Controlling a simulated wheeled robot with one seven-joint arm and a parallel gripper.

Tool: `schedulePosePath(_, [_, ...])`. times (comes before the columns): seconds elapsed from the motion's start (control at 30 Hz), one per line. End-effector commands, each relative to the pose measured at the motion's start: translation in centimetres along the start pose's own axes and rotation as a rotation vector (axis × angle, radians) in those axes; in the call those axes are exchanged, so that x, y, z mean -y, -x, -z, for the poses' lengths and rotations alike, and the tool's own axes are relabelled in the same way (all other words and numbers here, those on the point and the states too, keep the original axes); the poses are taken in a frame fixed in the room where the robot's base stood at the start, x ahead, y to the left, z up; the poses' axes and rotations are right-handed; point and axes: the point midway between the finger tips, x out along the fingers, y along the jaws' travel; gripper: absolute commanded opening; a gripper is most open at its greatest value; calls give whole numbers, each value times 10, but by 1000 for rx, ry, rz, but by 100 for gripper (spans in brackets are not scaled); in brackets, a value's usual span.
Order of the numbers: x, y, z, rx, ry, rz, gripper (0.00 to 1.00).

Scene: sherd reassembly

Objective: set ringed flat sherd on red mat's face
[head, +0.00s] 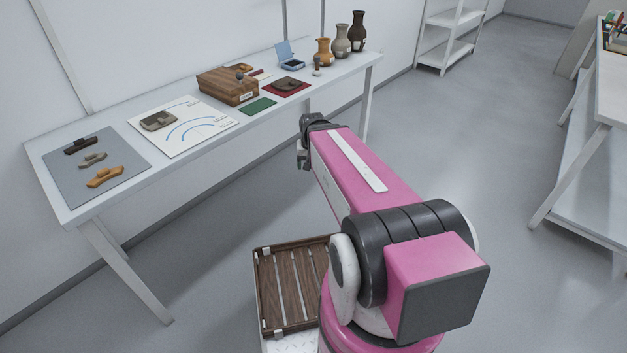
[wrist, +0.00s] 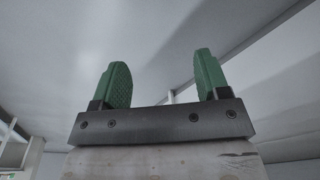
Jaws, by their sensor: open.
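The red mat (head: 270,91) lies on the long table, with a dark flat sherd (head: 288,83) on it. A brown-grey flat sherd (head: 159,121) lies on the white sheet. Rings are too small to make out on either sherd, so I cannot tell which one is ringed. My gripper (wrist: 163,82) shows two green fingers wide apart with nothing between them in the wrist view. In the head view my arm's end is in front of the table, apart from the sherds; its fingers are not clear there.
A grey mat (head: 122,164) with three curved sherds lies at the table's left end. A slatted wooden tray (head: 291,287) is beside my arm. Open floor lies right.

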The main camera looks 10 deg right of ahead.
Motion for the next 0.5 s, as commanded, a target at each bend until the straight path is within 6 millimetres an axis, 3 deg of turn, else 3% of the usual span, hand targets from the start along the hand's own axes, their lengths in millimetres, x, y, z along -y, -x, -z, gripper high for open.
schedulePosePath(0.03, [-3, -8, -21, 30, 45, -11, 69])
schedulePosePath(0.2, [-9, -23, -51, 87, 149, -32, 69])
schedulePosePath(0.5, [-10, -26, -56, 98, 172, -35, 69])
